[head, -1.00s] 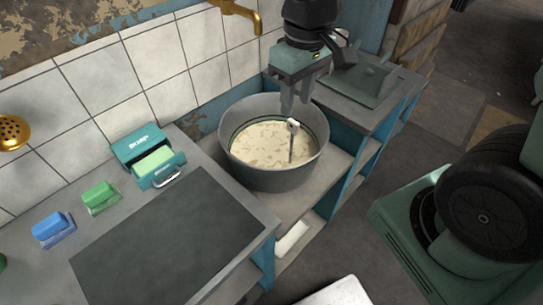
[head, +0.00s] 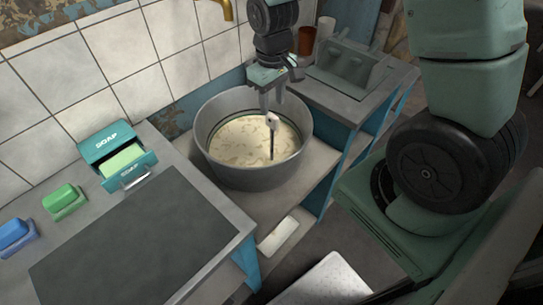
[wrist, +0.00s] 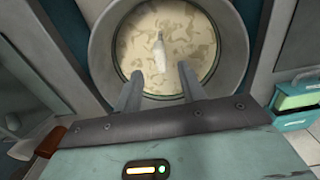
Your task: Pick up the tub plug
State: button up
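The tub plug (head: 271,121) shows as a white-topped piece on a thin dark rod standing in the grey tub (head: 225,165). In the wrist view the plug (wrist: 159,50) is a pale upright piece amid the cream, mottled liquid. Its lower end is hidden by the liquid. My gripper (head: 271,102) is over the tub, fingers down, close above the plug's top in the head view. In the wrist view my gripper (wrist: 160,72) has its two fingers apart with nothing between the tips. The plug lies just beyond the gap. Contact cannot be told.
A grey counter (head: 215,215) with a dark panel, a teal soap box (head: 110,140), a green piece (head: 63,200) and a blue piece (head: 16,234) is at the left. A brass tap (head: 228,8) is above.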

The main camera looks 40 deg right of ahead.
aim_at(272, 115)
jog(key=shift+f+p, duration=0.35)
jog(key=shift+f, duration=3.5)
grip_shut()
